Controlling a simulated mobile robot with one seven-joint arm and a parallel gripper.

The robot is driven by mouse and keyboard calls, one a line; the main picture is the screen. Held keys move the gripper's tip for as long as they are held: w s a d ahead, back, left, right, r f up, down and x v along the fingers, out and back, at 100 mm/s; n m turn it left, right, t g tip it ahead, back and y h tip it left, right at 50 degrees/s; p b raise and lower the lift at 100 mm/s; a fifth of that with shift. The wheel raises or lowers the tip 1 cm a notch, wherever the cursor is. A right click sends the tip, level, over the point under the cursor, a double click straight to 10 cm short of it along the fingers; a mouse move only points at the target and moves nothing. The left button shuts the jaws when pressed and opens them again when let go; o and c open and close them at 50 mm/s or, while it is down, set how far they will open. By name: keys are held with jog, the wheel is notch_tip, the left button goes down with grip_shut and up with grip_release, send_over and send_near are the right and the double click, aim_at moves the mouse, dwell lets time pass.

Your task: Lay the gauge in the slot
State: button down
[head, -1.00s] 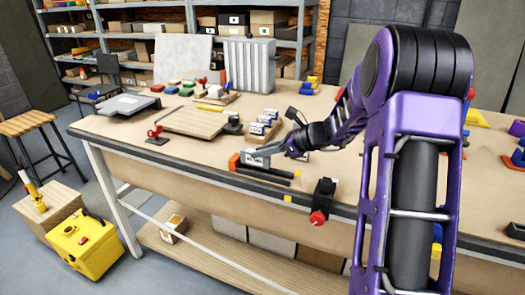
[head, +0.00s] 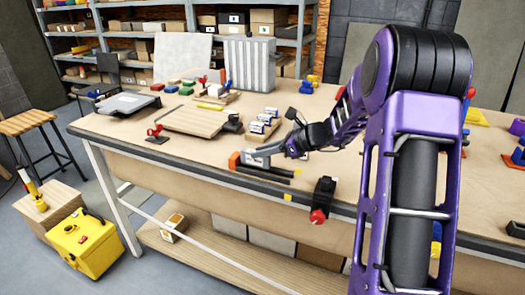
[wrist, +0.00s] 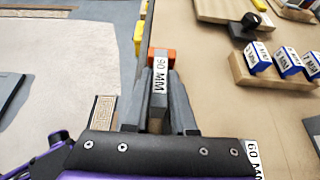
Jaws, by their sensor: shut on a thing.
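My gripper (wrist: 156,112) is shut on a grey gauge (wrist: 158,88) with a white label reading "90 MM". The gauge lies lengthwise between the fingers. Its far end is at an orange block (wrist: 165,57); I cannot tell whether they touch. In the head view my gripper (head: 276,150) is low over the table's front edge, and the orange block (head: 234,161) stands at its left. A dark bar (head: 265,171) runs along the edge just in front. The slot itself is not clearly visible behind the gauge and fingers.
A wooden rack (wrist: 245,76) of blue-and-white labelled blocks stands to the right in the wrist view. A "60 MM" piece (wrist: 252,157) lies by my wrist. A black fixture with a red knob (head: 320,215) sits at the table edge. A wooden board (head: 195,121) lies farther back.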

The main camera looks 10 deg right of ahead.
jog(key=shift+f+b, duration=0.75)
jog(key=shift+f, duration=0.55)
jog(key=c, duration=0.7)
grip_release()
jog(key=shift+o, duration=0.2)
jog(key=p+v, duration=0.1)
jog(key=v, duration=1.6)
jog(key=shift+d, duration=0.15)
jog(key=shift+r, duration=0.1)
